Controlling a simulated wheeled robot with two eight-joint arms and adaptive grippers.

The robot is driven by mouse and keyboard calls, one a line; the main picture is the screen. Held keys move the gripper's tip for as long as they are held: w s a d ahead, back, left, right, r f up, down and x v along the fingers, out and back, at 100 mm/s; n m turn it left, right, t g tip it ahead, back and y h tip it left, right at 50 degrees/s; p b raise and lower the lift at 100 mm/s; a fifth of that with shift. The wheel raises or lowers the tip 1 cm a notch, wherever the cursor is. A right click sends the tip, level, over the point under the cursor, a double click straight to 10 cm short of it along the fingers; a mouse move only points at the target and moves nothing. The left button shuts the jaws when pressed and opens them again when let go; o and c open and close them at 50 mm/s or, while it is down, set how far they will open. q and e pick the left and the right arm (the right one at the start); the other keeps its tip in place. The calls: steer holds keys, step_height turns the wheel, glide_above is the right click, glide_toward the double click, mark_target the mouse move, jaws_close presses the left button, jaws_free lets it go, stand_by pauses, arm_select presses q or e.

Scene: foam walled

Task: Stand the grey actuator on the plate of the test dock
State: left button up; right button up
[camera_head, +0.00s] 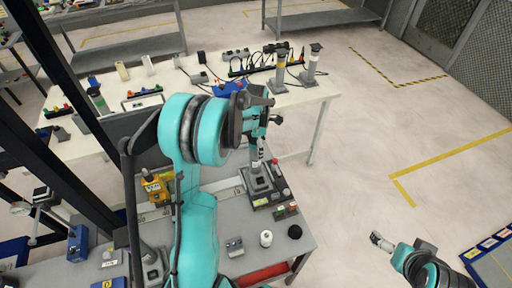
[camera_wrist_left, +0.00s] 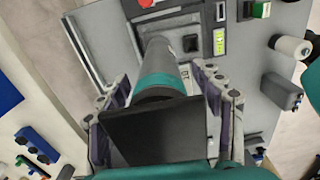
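The grey actuator (camera_wrist_left: 165,68), a cylinder with a teal band, stands between the fingers of my left gripper (camera_wrist_left: 168,95) in the left wrist view. The fingers lie close along both sides and look shut on it. In the head view my left gripper (camera_head: 262,118) is above the test dock (camera_head: 262,190), and the actuator (camera_head: 257,153) points down toward it, nearly upright. The dock (camera_wrist_left: 205,22) also shows beyond the actuator's far end. I cannot tell whether that end touches the plate. My right gripper (camera_head: 381,242) is away over the floor; its opening is unclear.
On the grey bench, a white spool (camera_head: 266,238), a black round part (camera_head: 295,231) and a grey block (camera_head: 234,246) sit in front of the dock. A yellow device (camera_head: 156,188) is at left. A white table (camera_head: 312,95) with tools and cylinders stands behind.

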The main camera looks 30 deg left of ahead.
arm_select(q)
step_height(320, 180, up, 11)
steer(key=shift+r+p, duration=0.1)
steer(key=shift+p, duration=1)
steer(key=shift+s+d+r, duration=0.1)
steer(key=shift+d+r, duration=0.05)
steer(key=shift+r, duration=0.45)
steer(key=s+d+r+m+t, duration=0.1)
steer(key=s+d+m+t, duration=0.2)
steer(key=s+d+m, duration=0.4)
steer(key=s+d+r+m+t, duration=0.2)
steer(key=s+d+m, duration=0.6)
steer(key=m, duration=1.2)
steer(key=shift+s+m+t, duration=0.3)
steer(key=shift+s+t, duration=0.8)
steer(key=shift+s, duration=0.8)
steer(key=shift+d+f, duration=0.1)
steer(key=shift+f, duration=0.05)
